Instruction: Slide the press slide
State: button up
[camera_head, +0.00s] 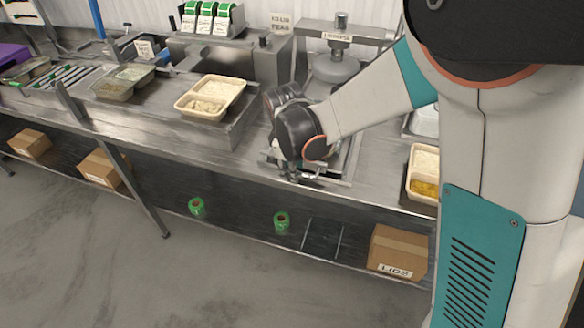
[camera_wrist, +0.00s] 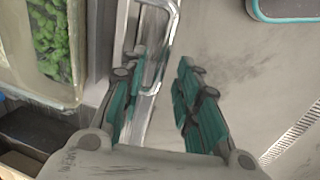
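The press slide (camera_head: 340,172) is a shiny metal frame on the counter, in front of the press (camera_head: 335,68). My arm and wrist hide much of it in the head view. In the wrist view a metal loop-shaped bar, seemingly the slide's handle (camera_wrist: 176,25), runs down toward my gripper (camera_wrist: 163,62). My gripper's teal-padded fingers are apart. The bar lies between them, close to the left finger; I cannot tell whether it touches. In the head view my gripper (camera_head: 300,174) is low at the counter's front, its fingers mostly hidden.
A cream tray (camera_head: 179,107) of food stands left of my wrist, and another tray (camera_head: 409,185) sits right of it. The wrist view shows a container of green food (camera_wrist: 75,95) at left. Below the counter are a lids box (camera_head: 400,250) and green rolls (camera_head: 281,221).

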jog(key=shift+c, duration=0.6)
grip_shut()
jog(key=shift+w, duration=0.1)
jog(key=w+d, duration=0.3)
jog(key=w, duration=0.5)
jog(key=w+d, duration=0.3)
jog(key=w, duration=0.5)
jog(key=w+d, duration=0.3)
jog(key=w, duration=0.5)
jog(key=shift+w, duration=0.35)
jog(key=shift+w+d+p, duration=0.2)
jog(key=shift+w+p, duration=0.1)
jog(key=shift+w, duration=0.1)
jog(key=shift+r, duration=0.1)
